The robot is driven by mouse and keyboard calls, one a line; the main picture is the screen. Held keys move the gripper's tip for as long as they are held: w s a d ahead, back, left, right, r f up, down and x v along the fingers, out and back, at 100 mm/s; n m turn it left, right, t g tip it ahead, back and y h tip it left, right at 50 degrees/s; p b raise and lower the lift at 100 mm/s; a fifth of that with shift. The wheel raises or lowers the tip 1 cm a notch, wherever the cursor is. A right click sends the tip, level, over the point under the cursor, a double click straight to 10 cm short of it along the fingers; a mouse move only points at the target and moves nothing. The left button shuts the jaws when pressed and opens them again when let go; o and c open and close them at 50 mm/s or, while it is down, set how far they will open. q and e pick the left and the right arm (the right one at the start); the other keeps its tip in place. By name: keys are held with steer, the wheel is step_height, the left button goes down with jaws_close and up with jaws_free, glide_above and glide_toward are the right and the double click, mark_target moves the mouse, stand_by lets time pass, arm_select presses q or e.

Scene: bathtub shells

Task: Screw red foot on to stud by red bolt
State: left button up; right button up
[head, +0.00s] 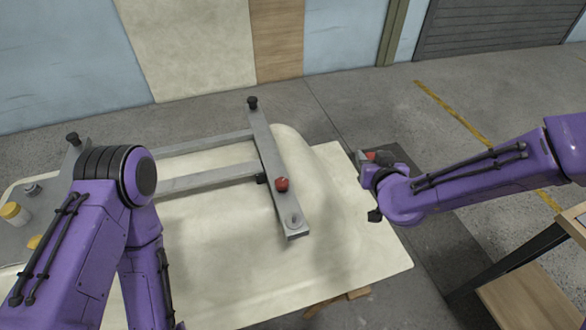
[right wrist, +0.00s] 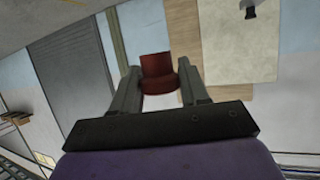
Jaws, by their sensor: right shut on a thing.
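My right gripper (head: 366,168) is shut on the red foot (right wrist: 157,68), which sits between both fingers in the right wrist view. In the head view a bit of the red foot (head: 371,156) shows at the fingertips, past the right edge of the tub shell. The red bolt (head: 281,184) stands on the grey metal cross bar. A small round fitting, seemingly the stud (head: 294,219), is near that bar's near end; its details are too small to tell. The foot is apart from the bar. My left arm is in the head view, but its gripper is not.
The cream tub shell (head: 350,245) lies upside down under a metal frame (head: 265,150). Black feet (head: 252,103) (head: 73,139) stand at the bars' far ends. A yellow-capped jar (head: 14,212) is at left. A wooden-shelved bench (head: 530,300) stands at lower right.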

steer(key=a+n+y, duration=0.2)
steer(key=a, duration=0.4)
steer(key=shift+s+a+f+b, duration=0.15)
steer(key=shift+s+a+b, duration=0.15)
steer(key=shift+s, duration=0.15)
steer(key=s+a+n+y, duration=0.1)
steer(key=s+a, duration=0.1)
steer(key=a, duration=0.2)
steer(key=s+a+n+g+y, duration=0.1)
steer(key=s+a+y, duration=0.1)
steer(key=s+a, duration=0.1)
steer(key=s+a+n+y+b, duration=0.1)
steer(key=s+a+n, duration=0.1)
steer(key=s+a, duration=0.1)
steer(key=shift+s+a+f+g+y, duration=0.1)
steer(key=shift+a+f+g+y, duration=0.1)
steer(key=shift+a, duration=0.2)
steer(key=shift+s+a+f+g+y, duration=0.1)
steer(key=shift+a+g+y, duration=0.1)
steer(key=shift+a, duration=0.2)
steer(key=shift+w+a+f, duration=0.15)
steer(key=shift+a+f, duration=0.1)
step_height(320, 180, down, 6)
steer(key=b, duration=0.4)
steer(key=shift+d+b, duration=0.1)
steer(key=shift+b, duration=0.3)
arm_select(q)
step_height(320, 180, down, 6)
steer(key=shift+s+f, duration=0.15)
